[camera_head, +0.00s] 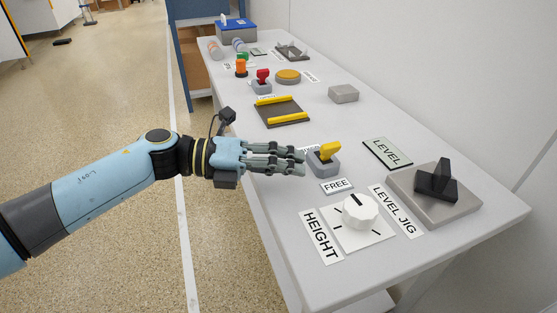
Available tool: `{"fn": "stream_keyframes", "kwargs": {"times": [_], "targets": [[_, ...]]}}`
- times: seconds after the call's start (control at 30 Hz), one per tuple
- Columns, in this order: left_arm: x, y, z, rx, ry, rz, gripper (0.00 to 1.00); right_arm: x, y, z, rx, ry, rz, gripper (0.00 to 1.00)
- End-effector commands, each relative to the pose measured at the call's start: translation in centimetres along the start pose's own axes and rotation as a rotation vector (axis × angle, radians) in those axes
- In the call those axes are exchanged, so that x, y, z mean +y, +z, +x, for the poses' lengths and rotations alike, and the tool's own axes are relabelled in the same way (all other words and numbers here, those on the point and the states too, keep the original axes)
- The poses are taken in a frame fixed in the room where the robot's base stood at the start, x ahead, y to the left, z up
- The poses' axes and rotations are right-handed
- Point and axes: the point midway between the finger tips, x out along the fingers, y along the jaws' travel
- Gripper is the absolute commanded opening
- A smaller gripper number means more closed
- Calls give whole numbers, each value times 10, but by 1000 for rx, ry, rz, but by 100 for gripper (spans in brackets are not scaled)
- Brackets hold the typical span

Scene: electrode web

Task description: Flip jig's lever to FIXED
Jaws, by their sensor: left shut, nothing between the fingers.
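The jig's lever (329,151) has a yellow handle on a grey base on the white table. Its handle leans toward the right and back. A FREE label (337,186) lies in front of the base; another label behind the lever is mostly hidden by my gripper. My left gripper (303,162) is shut and empty. Its fingertips point right and end just left of the lever's base; I cannot tell whether they touch it. My right gripper is not in view.
A white HEIGHT knob (360,211) and a grey LEVEL JIG block (433,191) stand at the near end. A dark plate with yellow bars (282,112) and a red lever (262,77) are farther back. A wall borders the right.

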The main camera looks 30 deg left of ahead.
Motion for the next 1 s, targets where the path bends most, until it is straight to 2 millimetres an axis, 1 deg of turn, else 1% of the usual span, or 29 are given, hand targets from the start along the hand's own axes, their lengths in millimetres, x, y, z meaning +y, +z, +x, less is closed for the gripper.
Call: {"fn": "stream_keyframes", "kwargs": {"times": [0.03, 0.1, 0.2, 0.33, 0.5, 0.83, 1.0], "targets": [[-2, 1, 11, -3, -5, -2, 0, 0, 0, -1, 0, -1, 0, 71], [-2, 1, 23, -2, -4, -1, 0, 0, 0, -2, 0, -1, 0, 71], [-1, 0, 38, -2, -3, -2, 0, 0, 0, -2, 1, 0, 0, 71], [0, 0, 50, -1, -1, -2, 0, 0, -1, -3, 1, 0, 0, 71], [0, 0, 56, 0, 0, -1, 0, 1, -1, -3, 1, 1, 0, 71], [0, 0, 56, 1, -1, -3, 0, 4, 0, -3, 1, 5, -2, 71], [-1, 2, 55, 1, -10, -31, 0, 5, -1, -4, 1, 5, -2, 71]]}}
